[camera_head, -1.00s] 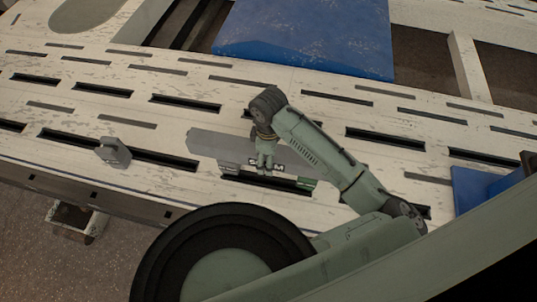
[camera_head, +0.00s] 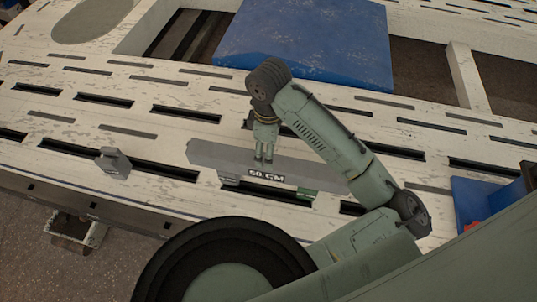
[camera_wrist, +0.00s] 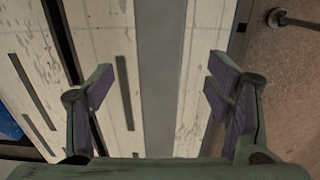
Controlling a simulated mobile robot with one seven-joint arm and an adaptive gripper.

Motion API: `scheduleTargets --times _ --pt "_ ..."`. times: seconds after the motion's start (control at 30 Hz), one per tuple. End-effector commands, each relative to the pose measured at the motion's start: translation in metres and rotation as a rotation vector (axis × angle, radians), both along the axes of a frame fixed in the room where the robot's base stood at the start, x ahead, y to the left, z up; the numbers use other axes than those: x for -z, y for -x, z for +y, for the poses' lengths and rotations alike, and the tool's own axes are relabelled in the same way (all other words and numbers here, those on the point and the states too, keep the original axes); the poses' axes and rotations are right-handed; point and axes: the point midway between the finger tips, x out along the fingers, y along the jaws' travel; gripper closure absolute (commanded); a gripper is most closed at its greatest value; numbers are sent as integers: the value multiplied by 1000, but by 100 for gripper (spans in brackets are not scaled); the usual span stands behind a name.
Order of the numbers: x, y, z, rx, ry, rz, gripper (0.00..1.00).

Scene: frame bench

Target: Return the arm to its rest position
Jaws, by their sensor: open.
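My gripper (camera_head: 263,158) is over the slotted white bench (camera_head: 60,110), just above a long grey bar (camera_head: 215,154) marked "50 CM". In the wrist view my gripper (camera_wrist: 160,88) is open, its two purple-padded fingers wide apart. The grey bar (camera_wrist: 160,60) runs between and below them, and nothing is held. My arm is bent, with its elbow high and the gripper pointing down. Part of the bar is hidden behind my arm.
A small grey block (camera_head: 113,162) stands on the bench left of the bar. A blue panel (camera_head: 305,45) lies at the back, and a blue object (camera_head: 478,200) is at the right. The bench's near edge drops to a speckled floor.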

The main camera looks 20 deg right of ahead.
Motion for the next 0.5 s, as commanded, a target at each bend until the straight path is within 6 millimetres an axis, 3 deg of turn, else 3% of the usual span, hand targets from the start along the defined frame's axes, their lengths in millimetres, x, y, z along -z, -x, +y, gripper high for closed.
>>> scheduleTargets --times 0.37,0.5 --pt "-10 0 0 1 0 0 27" --pt "-16 -21 21 -31 -14 -67 27"
